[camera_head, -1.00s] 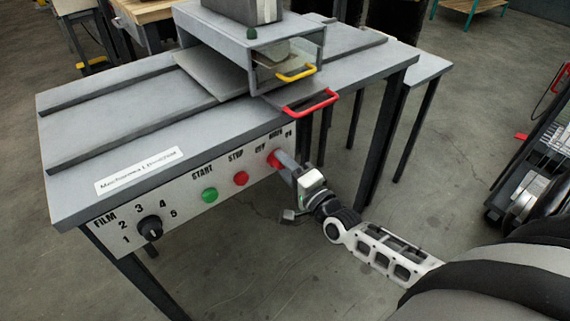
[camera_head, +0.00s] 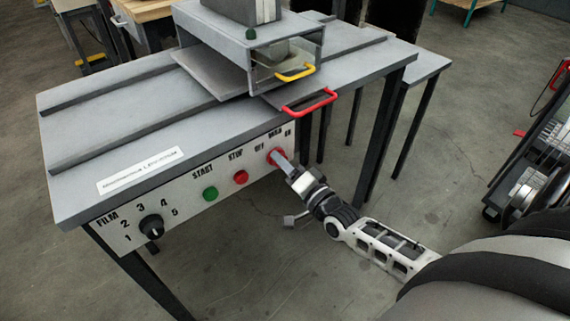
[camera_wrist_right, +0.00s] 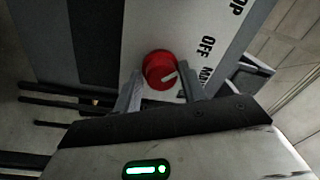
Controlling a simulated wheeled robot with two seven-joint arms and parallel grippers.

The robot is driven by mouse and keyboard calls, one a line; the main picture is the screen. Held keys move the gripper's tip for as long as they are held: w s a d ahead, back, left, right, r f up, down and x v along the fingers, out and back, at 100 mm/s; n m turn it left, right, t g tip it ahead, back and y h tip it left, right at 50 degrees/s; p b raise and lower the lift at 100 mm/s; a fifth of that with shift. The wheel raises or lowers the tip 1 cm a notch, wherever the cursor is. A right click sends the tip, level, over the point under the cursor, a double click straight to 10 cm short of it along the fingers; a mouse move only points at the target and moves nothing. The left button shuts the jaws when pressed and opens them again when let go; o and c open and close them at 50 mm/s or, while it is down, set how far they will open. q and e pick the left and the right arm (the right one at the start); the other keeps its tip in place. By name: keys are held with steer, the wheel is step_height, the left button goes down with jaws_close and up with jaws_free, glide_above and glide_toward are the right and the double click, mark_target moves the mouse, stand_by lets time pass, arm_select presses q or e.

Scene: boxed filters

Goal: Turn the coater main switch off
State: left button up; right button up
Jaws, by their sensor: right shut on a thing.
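The coater (camera_head: 110,115) is a grey table-like machine with a white front panel (camera_head: 135,215). Its red round main switch (camera_head: 274,155) is at the panel's right end, by the OFF and MAIN labels. In the right wrist view the switch (camera_wrist_right: 160,70) shows a light mark pointing to the lower right. My right gripper (camera_head: 282,161) reaches the switch from the front right. In the wrist view its two fingers (camera_wrist_right: 165,92) stand on either side of the red knob, shut on it. My left gripper is not in view.
On the panel are a red STOP button (camera_head: 240,177), a green START button (camera_head: 210,193) and a black FILM knob (camera_head: 152,226). A red handle (camera_head: 310,103) and a yellow handle (camera_head: 296,72) stick out above the switch. Bare floor lies in front.

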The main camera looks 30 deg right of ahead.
steer(key=shift+w+r, duration=0.1)
steer(key=shift+r, duration=0.2)
steer(key=o, duration=0.8)
steer(key=shift+f, duration=0.1)
steer(key=s, duration=1)
steer(key=s+d+f, duration=0.1)
steer(key=s, duration=0.5)
steer(key=shift+d, duration=0.1)
